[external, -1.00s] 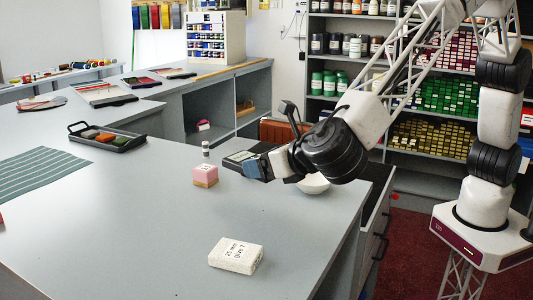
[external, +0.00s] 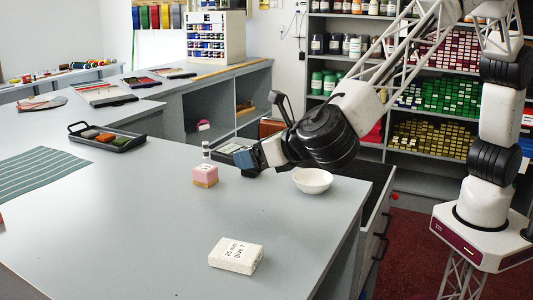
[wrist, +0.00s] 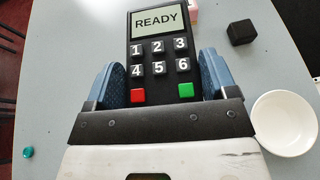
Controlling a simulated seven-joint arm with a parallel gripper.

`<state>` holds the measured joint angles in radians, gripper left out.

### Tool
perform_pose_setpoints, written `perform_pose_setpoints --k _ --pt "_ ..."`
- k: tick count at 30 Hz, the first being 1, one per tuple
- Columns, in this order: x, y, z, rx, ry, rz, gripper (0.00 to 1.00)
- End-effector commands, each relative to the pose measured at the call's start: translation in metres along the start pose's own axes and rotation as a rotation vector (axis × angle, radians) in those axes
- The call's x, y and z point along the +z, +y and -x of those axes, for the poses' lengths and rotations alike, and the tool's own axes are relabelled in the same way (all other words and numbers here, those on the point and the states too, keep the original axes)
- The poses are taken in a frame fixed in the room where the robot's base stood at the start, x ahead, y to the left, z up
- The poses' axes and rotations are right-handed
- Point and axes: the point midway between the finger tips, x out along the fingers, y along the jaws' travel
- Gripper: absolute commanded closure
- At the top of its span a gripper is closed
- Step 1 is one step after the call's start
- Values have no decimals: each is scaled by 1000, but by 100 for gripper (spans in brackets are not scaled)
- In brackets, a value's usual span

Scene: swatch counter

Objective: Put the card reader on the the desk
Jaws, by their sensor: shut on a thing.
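The card reader (wrist: 158,50) is a dark keypad unit with a "READY" display, number keys and red and green keys. In the wrist view it sits between the blue pads of my gripper (wrist: 163,80), which is shut on its sides. In the external view the card reader (external: 231,147) shows only partly, beyond my gripper (external: 247,159), over the far right part of the grey desk (external: 150,225). I cannot tell whether its underside touches the desk.
A white bowl (external: 312,181) stands right of my gripper. A black cube (wrist: 241,32) shows in the wrist view. A white labelled box (external: 236,255) is in front. A black tray (external: 128,145) is farther left.

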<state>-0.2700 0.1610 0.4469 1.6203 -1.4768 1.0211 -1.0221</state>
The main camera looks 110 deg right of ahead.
Motion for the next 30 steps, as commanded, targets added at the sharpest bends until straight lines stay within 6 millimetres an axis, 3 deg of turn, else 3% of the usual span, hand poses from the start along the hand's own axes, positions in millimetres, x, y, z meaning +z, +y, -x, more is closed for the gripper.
perform_pose_setpoints --k 15,30 --pt "32 -4 -18 188 -2 75 54" --pt "49 -15 -30 380 -1 154 54"
